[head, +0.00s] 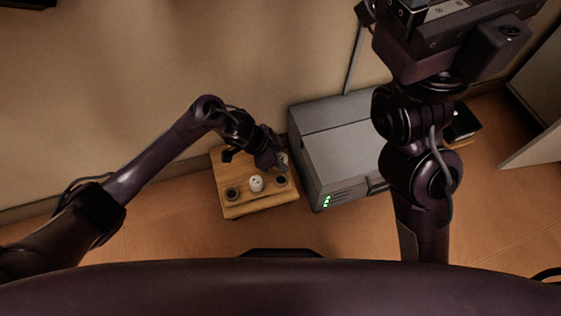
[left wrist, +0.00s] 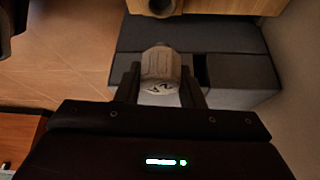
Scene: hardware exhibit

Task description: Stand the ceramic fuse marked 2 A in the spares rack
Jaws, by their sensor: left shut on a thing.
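My left gripper (head: 270,162) is at the back right of a small wooden stand (head: 232,211) in the head view. In the left wrist view its two fingers (left wrist: 160,82) are shut on a pale, faceted ceramic fuse (left wrist: 158,62). Dark marking shows on the fuse's near end; it looks like 2 A, turned on its side. On the stand are a dark round holder (head: 233,193) at left, a white piece (head: 256,183) in the middle and another dark round holder (head: 281,180) at right. My right gripper's fingertips cannot be made out at the top right of the head view.
A grey cabinet (head: 335,150) with green lights stands close to the right of the stand. The wall is just behind. Floor (head: 165,235) left of the stand is clear.

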